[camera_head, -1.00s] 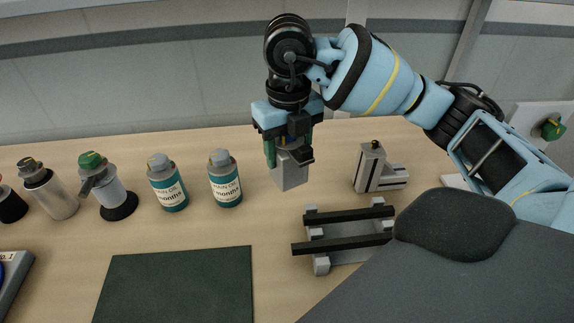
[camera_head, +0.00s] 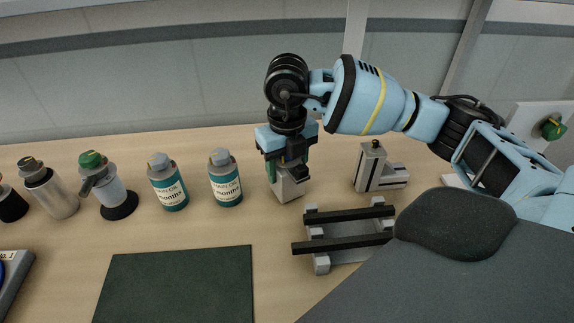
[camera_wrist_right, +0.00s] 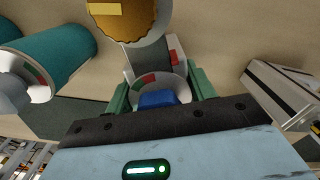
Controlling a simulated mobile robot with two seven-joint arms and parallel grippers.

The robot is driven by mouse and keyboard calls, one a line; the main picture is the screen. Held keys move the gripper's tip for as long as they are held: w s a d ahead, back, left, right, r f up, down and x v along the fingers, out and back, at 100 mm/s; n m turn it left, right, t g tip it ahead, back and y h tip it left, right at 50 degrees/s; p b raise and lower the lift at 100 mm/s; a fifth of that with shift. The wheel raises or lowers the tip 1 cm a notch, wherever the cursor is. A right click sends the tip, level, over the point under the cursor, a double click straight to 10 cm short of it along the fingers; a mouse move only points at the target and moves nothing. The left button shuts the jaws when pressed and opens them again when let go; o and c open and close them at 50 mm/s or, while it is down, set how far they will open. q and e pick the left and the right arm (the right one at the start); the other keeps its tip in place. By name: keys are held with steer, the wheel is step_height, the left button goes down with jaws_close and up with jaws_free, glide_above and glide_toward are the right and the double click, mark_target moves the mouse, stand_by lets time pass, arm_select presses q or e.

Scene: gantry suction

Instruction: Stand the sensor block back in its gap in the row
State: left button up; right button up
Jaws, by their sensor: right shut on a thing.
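The sensor block (camera_head: 288,188) is a light grey block held upright below my right gripper (camera_head: 286,170). The gripper's green fingers are shut on it. Its lower end is close to the tabletop; I cannot tell whether it touches. It is between the right teal oil bottle (camera_head: 225,180) and the grey slotted bracket (camera_head: 378,170), apart from both. In the right wrist view, the block (camera_wrist_right: 150,58) shows between the green fingers (camera_wrist_right: 160,90), with a blue part and a red-green ring near them. My left gripper is not in view.
The row runs left with another teal oil bottle (camera_head: 168,183), a green-capped item (camera_head: 103,185) and a silver cylinder (camera_head: 48,190). A rack with black rails (camera_head: 345,248) stands in front of the block. A dark green mat (camera_head: 178,285) lies front left.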

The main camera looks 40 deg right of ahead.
steer(key=shift+f, duration=0.15)
steer(key=o, duration=1.6)
steer(key=shift+c, duration=0.2)
step_height(320, 180, up, 8)
steer(key=shift+f, duration=0.15)
steer(key=shift+f, duration=0.1)
